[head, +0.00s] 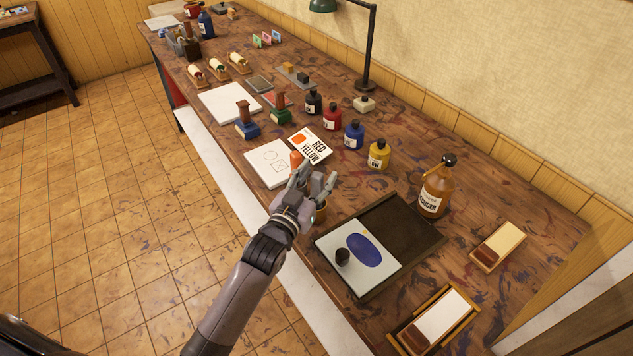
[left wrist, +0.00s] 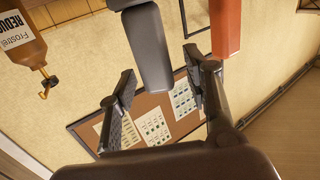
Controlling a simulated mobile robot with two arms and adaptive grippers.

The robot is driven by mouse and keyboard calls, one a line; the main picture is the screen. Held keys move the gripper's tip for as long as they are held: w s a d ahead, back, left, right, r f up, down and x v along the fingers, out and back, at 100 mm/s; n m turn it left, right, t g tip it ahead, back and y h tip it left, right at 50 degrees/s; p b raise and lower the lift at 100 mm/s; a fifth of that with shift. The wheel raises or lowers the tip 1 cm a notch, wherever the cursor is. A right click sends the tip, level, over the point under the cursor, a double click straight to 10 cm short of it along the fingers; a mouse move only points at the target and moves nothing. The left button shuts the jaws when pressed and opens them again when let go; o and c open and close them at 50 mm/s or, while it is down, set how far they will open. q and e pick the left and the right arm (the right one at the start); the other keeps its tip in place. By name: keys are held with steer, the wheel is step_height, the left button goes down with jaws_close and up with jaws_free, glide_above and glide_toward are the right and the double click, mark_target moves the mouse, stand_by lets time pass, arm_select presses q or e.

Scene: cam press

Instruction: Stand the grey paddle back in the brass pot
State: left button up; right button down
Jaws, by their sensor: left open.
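My left gripper (head: 315,182) is open over the near edge of the workbench, partly covering the brass pot (head: 321,212). In the left wrist view, a grey bar, which looks like the grey paddle (left wrist: 152,52), stands between the spread fingers with its end free; neither finger visibly grips it. Its lower part is out of that frame, so its seat in the pot is hidden. An orange-red paddle (left wrist: 226,28) stands beside it. An orange end also shows beyond the gripper in the head view (head: 296,159). My right gripper is not in view.
A dark tray (head: 410,226) with a blue-printed sheet lies right of the pot. An amber reducer bottle (head: 435,190) stands behind it. Several ink bottles, stamps and a white pad (head: 262,166) fill the bench further left. Tiled floor is clear along the front.

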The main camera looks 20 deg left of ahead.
arm_select(q)
steer(key=s+a, duration=0.1)
steer(key=s, duration=1.1)
steer(key=shift+a, duration=0.35)
